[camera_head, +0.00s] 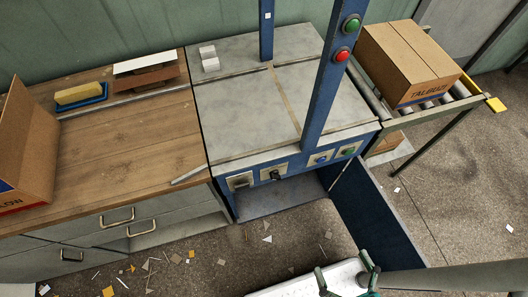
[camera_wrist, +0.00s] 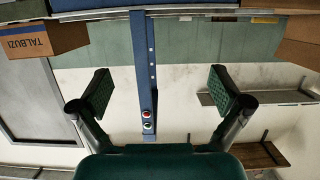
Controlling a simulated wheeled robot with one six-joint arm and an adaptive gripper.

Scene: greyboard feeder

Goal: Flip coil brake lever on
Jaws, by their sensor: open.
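The blue machine's front edge carries a row of small control plates in the head view. A black lever or knob (camera_head: 276,175) sits on one plate, and another dark control (camera_head: 240,182) sits on the plate to its left. I cannot read labels, so which one is the coil brake lever is unclear. My gripper (camera_head: 343,273) is low in the head view, well in front of the machine and apart from the controls. In the wrist view my gripper (camera_wrist: 162,92) has its fingers wide apart with nothing between them. The front controls do not show clearly there.
A blue post bears green and red buttons (camera_head: 342,54). An open blue door panel (camera_head: 378,218) juts out below the machine's right side. A wooden bench (camera_head: 130,140) stands left, a roller conveyor with a cardboard box (camera_head: 405,60) right. Scraps litter the floor.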

